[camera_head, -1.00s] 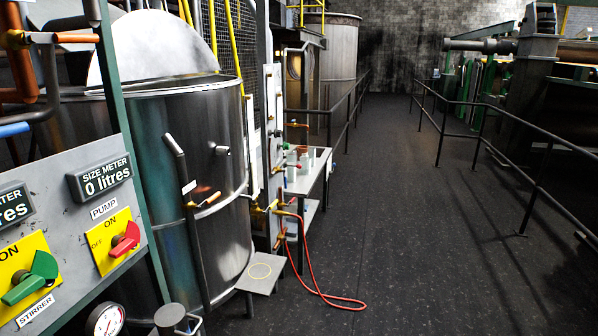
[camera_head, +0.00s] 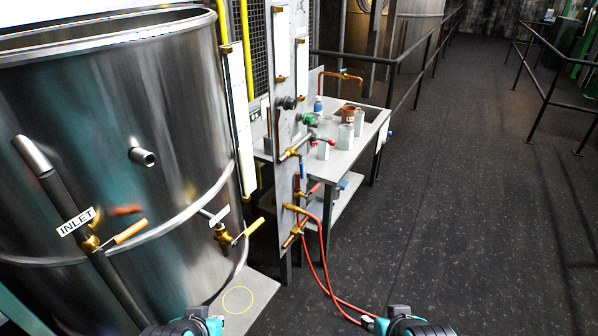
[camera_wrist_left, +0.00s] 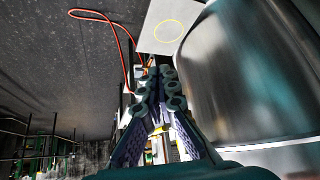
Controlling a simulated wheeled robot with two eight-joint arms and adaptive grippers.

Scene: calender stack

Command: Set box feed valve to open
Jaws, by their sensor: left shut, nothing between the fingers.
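No label reading "box feed" is legible, so I cannot tell which valve it is. On the metal tank (camera_head: 90,130), the valve with the INLET label (camera_head: 76,221) has an orange handle (camera_head: 130,231) tilted up to the right. A second tank valve (camera_head: 222,233) has a yellow handle (camera_head: 247,231) and an unreadable label. The upright panel beside the tank carries several brass valves, including one with a red-tipped handle (camera_head: 293,152). In the left wrist view my left gripper (camera_wrist_left: 160,76) is shut and empty, apart from the tank wall (camera_wrist_left: 255,85). My right gripper's fingers are not visible.
A grey plate with a yellow ring (camera_head: 238,300) lies by the tank's foot. A table (camera_head: 368,140) with small containers stands behind the panel. Railings flank the clear dark floor (camera_head: 460,200) at right.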

